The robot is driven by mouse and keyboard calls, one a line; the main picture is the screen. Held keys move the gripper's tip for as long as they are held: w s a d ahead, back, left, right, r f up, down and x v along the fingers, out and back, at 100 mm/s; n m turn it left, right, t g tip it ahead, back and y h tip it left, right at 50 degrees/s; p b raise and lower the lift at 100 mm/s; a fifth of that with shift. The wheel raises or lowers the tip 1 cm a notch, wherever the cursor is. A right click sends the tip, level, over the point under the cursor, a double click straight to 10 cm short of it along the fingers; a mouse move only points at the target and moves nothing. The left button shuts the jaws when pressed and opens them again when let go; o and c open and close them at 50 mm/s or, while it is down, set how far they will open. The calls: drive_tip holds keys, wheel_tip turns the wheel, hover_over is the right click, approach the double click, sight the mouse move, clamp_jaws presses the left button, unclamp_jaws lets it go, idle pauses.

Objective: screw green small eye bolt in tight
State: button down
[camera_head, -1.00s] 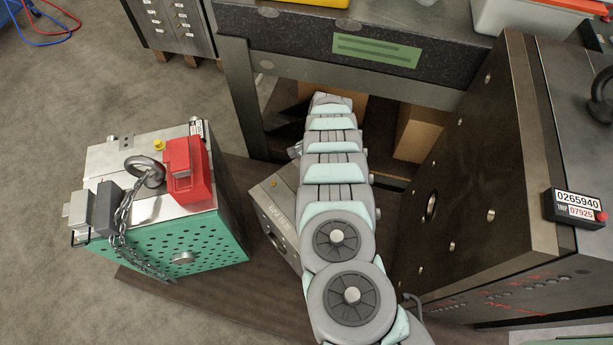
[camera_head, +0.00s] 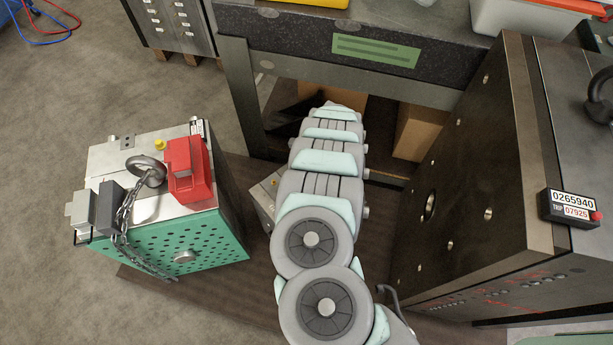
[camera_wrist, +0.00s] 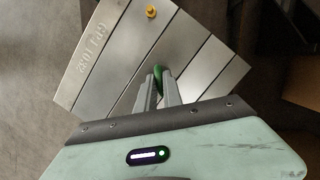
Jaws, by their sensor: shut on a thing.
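In the wrist view, my gripper (camera_wrist: 157,88) is shut on the green eye bolt (camera_wrist: 158,72), with only a small green part showing between the fingertips. The bolt sits over the grey steel mould base (camera_wrist: 95,62) marked with engraved letters. Its shank and the hole under it are hidden by my fingers, so I cannot tell how deep it sits. In the head view, my arm covers most of this mould base (camera_head: 262,203), and the gripper and the green bolt are hidden.
A green-fronted mould (camera_head: 205,240) with a large eye bolt (camera_head: 147,170), a chain and a red block (camera_head: 189,170) stands at left. A tall dark mould (camera_head: 480,170) stands close at right. A workbench (camera_head: 300,45) is behind. A yellow plug (camera_wrist: 151,11) sits on the mould base.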

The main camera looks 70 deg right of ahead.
drive_tip(key=m, duration=0.1)
drive_tip(key=m+p, duration=0.1)
drive_tip(key=m, duration=0.1)
drive_tip(key=m+h+p, duration=0.1)
drive_tip(key=shift+a+r+m, duration=0.15)
drive_tip(key=shift+a+m, duration=0.1)
drive_tip(key=shift+m, duration=0.15)
drive_tip(key=m+h+p, duration=0.1)
drive_tip(key=m, duration=0.2)
drive_tip(key=shift+d, duration=0.1)
drive_tip(key=shift+f+m, duration=0.2)
drive_tip(key=shift+m, duration=0.4)
drive_tip(key=shift+r+m+h+p, duration=0.2)
drive_tip(key=shift+m+h+p, duration=0.1)
drive_tip(key=shift+m+p, duration=0.7)
drive_tip(key=m+g+p, duration=0.1)
drive_tip(key=m+p, duration=0.1)
drive_tip(key=m, duration=0.2)
drive_tip(key=shift+h, duration=0.4)
drive_tip(key=shift+w+f+m, duration=0.1)
drive_tip(key=shift+f+m, duration=0.15)
drive_tip(key=shift+m, duration=0.65)
drive_tip(key=shift+m+g, duration=0.3)
drive_tip(key=shift+m, duration=0.3)
